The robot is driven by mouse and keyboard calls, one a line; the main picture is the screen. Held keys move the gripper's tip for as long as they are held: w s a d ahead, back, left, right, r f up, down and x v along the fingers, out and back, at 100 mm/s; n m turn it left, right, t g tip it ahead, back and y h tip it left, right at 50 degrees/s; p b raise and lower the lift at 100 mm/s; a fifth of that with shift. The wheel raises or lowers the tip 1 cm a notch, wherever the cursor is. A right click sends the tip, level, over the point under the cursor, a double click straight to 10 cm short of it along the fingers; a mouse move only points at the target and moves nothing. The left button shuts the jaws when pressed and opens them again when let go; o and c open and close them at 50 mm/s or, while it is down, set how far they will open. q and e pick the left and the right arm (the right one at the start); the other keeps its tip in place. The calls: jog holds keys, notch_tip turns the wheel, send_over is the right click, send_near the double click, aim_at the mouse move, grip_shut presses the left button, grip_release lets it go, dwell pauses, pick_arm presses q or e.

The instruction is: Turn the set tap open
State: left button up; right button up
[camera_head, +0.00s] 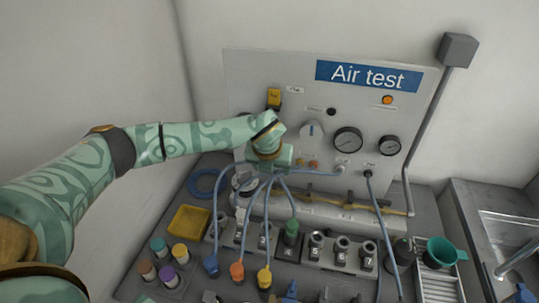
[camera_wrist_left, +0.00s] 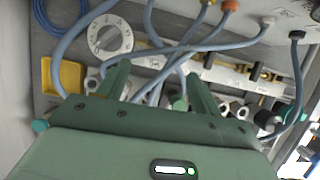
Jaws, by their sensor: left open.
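A brass pipe (camera_head: 380,207) with small taps runs along the foot of the Air test panel (camera_head: 290,75). One tap (camera_head: 348,197) shows on it; I cannot tell which tap is the set one. In the left wrist view, taps (camera_wrist_left: 208,61) and (camera_wrist_left: 256,72) with dark tops sit on the pipe, right of my fingers. My left gripper (camera_head: 271,160) hangs in front of the lower left panel, its fingertips hidden in the head view. In the left wrist view, the gripper (camera_wrist_left: 158,73) has its fingers apart, with hoses behind and nothing held. My right gripper is out of view.
Blue hoses (camera_head: 250,225) hang from the panel below my left gripper. A numbered dial (camera_wrist_left: 107,38) is at upper left in the wrist view. A yellow tray (camera_head: 188,221), coloured pots, metal fittings (camera_head: 342,250) and a green funnel (camera_head: 440,252) crowd the bench.

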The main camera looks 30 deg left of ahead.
pick_arm(q)
jog(key=v, duration=0.5)
jog(key=shift+s+r, duration=0.15)
jog(key=shift+r, duration=0.2)
jog(key=shift+d+f, duration=0.1)
